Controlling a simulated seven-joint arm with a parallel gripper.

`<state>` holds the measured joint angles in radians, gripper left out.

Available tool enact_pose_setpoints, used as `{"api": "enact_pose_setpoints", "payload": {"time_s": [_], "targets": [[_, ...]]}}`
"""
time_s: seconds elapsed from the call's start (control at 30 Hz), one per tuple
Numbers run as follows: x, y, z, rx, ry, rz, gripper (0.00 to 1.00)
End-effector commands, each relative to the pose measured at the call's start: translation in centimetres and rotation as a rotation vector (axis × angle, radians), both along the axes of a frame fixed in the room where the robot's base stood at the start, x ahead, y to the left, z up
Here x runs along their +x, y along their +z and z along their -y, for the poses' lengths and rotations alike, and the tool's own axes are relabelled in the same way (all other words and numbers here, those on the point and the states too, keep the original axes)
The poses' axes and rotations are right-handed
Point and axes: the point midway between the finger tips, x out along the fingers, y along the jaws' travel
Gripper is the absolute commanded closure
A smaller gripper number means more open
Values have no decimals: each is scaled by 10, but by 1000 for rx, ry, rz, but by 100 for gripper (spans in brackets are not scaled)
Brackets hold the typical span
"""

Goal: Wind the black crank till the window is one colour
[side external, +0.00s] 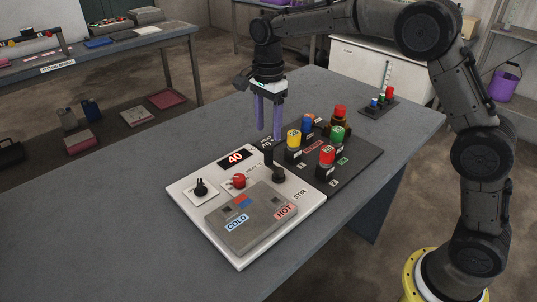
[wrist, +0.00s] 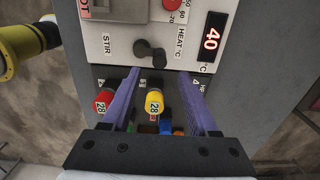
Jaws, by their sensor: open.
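The black crank (side external: 278,174) stands on the white panel near the STIR label, its upright handle at its back left. In the wrist view the crank (wrist: 150,53) lies just beyond my fingertips. The small window (side external: 241,201) in the grey plate shows red and blue patches. My gripper (side external: 268,133) points down with purple fingers, open and empty, above and behind the crank. In the wrist view my gripper (wrist: 160,73) has its fingers well apart with nothing between the tips. Most of the plate is outside the wrist view.
The panel also carries a red knob (side external: 239,181), a black knob (side external: 200,188) and a display (side external: 235,158) reading 40. A dark board (side external: 350,160) with several coloured, numbered cylinders adjoins it. A small rack (side external: 379,107) stands farther back. The table's left part is clear.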

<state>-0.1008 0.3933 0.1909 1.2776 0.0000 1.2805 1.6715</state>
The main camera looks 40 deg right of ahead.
Motion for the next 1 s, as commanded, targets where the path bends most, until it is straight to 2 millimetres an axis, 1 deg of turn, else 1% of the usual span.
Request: {"api": "enact_pose_setpoints", "payload": {"time_s": [0.57, 0.6, 0.73, 1.0], "targets": [[-1, -73, 1, 0, 0, -3, 40], [0, -70, 0, 0, 0, 1, 40], [-1, -71, 0, 0, 0, 0, 40], [-1, -84, 0, 0, 0, -1, 40]]}}
